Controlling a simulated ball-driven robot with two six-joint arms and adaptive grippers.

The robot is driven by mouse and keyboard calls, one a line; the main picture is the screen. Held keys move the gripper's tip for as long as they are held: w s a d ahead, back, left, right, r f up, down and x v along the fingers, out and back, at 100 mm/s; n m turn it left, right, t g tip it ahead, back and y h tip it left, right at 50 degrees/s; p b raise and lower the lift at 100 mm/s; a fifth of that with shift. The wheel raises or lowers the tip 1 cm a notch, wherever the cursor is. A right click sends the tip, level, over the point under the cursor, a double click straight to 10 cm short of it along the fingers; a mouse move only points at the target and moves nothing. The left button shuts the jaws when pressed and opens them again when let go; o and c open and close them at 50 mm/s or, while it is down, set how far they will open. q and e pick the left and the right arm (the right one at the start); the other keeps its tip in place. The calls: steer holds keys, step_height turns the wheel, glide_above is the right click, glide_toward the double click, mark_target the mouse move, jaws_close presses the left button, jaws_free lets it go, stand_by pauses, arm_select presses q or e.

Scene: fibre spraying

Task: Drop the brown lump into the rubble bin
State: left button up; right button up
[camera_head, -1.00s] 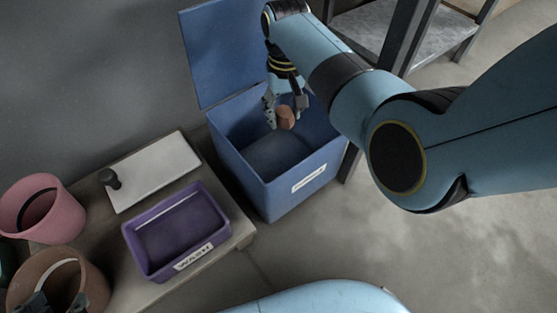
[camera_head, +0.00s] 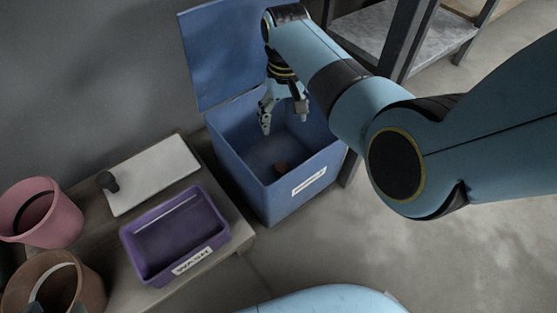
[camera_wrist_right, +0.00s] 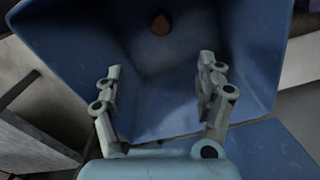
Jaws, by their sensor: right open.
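The brown lump (camera_head: 281,168) lies inside the blue rubble bin (camera_head: 243,178), low down near its front wall. The lump also shows in the right wrist view (camera_wrist_right: 160,24), apart from the fingers. The bin's lid stands open behind it, and a white label is on its front; its writing is too small to read. My right gripper (camera_head: 284,122) is over the bin's opening, pointing down, open and empty. In the right wrist view its two fingers (camera_wrist_right: 160,82) are spread wide with nothing between them. My left gripper is not in view.
A purple tray marked WASH (camera_head: 131,238) stands on a low table left of the bin, with a white board (camera_head: 155,178) bearing a dark knob behind it. A pink pot (camera_head: 62,217) and a brown pot (camera_head: 88,290) stand further left. A metal shelf (camera_head: 378,25) stands behind my right arm.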

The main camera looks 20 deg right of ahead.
step_height(320, 180, up, 12)
stand_by(0.5)
